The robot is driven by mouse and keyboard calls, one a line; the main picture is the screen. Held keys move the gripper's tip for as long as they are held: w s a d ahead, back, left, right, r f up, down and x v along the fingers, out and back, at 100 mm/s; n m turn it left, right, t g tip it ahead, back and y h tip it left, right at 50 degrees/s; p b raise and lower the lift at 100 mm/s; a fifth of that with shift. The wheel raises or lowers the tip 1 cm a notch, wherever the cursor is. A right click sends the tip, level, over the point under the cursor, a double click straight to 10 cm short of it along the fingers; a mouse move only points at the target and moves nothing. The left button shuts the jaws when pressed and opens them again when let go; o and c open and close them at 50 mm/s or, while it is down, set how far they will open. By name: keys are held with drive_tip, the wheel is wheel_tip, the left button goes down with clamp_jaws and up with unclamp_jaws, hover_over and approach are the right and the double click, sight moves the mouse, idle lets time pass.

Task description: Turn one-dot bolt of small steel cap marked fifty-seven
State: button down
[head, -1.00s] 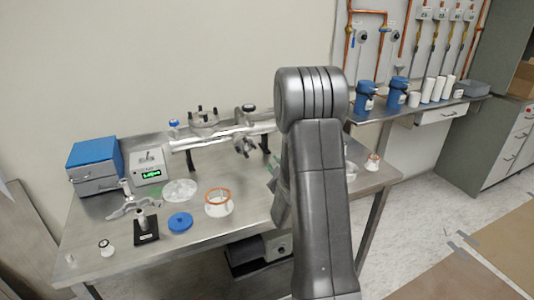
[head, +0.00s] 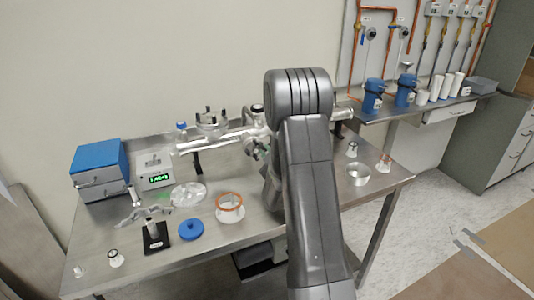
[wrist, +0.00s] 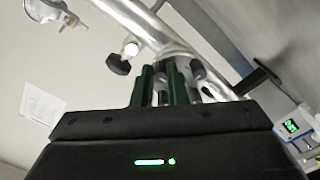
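A steel vacuum tube (head: 225,138) with side fittings runs along the back of the bench in the head view. A round steel flange (head: 210,120) with several dark bolts stands on top of it. I cannot read a fifty-seven mark or a one-dot mark on any cap. In the wrist view my gripper (wrist: 163,82) has two dark green fingers with a narrow gap between them, close to the steel tube (wrist: 150,25) and a dark knob (wrist: 118,64). Small dark and metal parts show between and beside the fingers. In the head view my arm hides the gripper.
On the bench are a blue-topped box (head: 98,160), a meter with a green display (head: 156,170), a blue lid (head: 191,230), an orange-rimmed white vessel (head: 230,213) and a clear dish (head: 188,195). Blue flasks (head: 374,96) stand on the right shelf. The bench front is partly clear.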

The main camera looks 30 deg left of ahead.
drive_tip(key=shift+f+n+b, duration=0.2)
drive_tip(key=shift+n+b, duration=0.1)
drive_tip(key=shift+b, duration=0.5)
drive_tip(key=shift+f+b, duration=0.1)
drive_tip(key=shift+b, duration=0.45)
drive_tip(key=n+b, duration=0.2)
drive_tip(key=b, duration=0.2)
drive_tip(key=shift+f, duration=0.1)
drive_tip(key=n+b, duration=0.4)
drive_tip(key=b, duration=0.4)
drive_tip(key=shift+b, duration=0.3)
drive_tip(key=n+b, duration=0.3)
drive_tip(key=b, duration=0.3)
drive_tip(key=shift+n, duration=0.3)
drive_tip(key=n+b, duration=0.4)
drive_tip(key=b, duration=0.3)
drive_tip(key=n+b, duration=0.1)
drive_tip(key=b, duration=0.1)
drive_tip(key=n+b, duration=0.1)
drive_tip(key=n, duration=0.1)
drive_tip(key=shift+r+b, duration=0.35)
drive_tip(key=shift+r, duration=0.15)
